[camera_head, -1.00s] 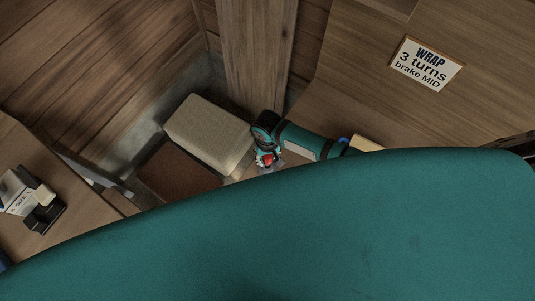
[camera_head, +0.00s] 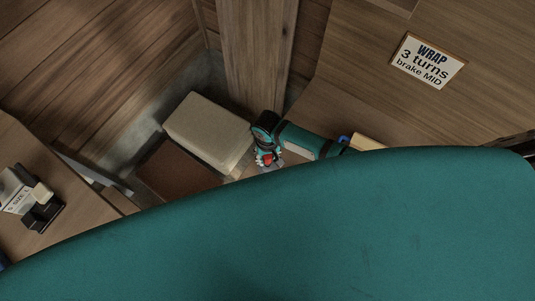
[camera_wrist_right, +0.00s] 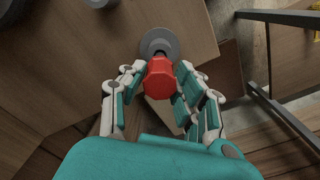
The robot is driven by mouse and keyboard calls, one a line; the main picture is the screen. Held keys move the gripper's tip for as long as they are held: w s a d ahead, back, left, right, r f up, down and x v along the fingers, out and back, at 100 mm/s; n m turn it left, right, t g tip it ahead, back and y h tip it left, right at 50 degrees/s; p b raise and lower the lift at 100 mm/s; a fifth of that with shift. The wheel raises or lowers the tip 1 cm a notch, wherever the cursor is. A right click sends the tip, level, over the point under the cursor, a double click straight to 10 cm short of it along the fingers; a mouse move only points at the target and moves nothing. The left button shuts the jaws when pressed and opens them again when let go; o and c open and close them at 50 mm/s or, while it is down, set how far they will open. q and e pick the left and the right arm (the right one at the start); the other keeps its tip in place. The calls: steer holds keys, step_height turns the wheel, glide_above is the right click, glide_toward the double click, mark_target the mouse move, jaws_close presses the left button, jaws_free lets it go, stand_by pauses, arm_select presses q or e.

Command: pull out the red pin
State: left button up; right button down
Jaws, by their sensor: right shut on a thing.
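The red pin (camera_wrist_right: 158,76) has a faceted red head, seen in the right wrist view between the fingers of my right gripper (camera_wrist_right: 155,82). The fingers are shut on the head from both sides. A round grey disc (camera_wrist_right: 158,41) lies just beyond it at the edge of a wooden board; I cannot tell how far the pin sits in it. In the head view my right gripper (camera_head: 266,161) is small, with a bit of red at its tips. My left gripper is not in view.
A beige block (camera_head: 208,130) and a brown box (camera_head: 170,173) stand left of my right gripper. A sign (camera_head: 428,61) is on the wooden surface at upper right. A device labelled SIZE L (camera_head: 28,200) sits on the left bench. My own teal body hides the lower head view.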

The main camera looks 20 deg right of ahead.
steer(key=shift+f+b, duration=1.45)
steer(key=shift+f, duration=0.7)
steer(key=c, duration=0.9)
jaws_free()
steer(key=shift+o, duration=0.2)
step_height(320, 180, up, 12)
steer(key=shift+r, duration=0.1)
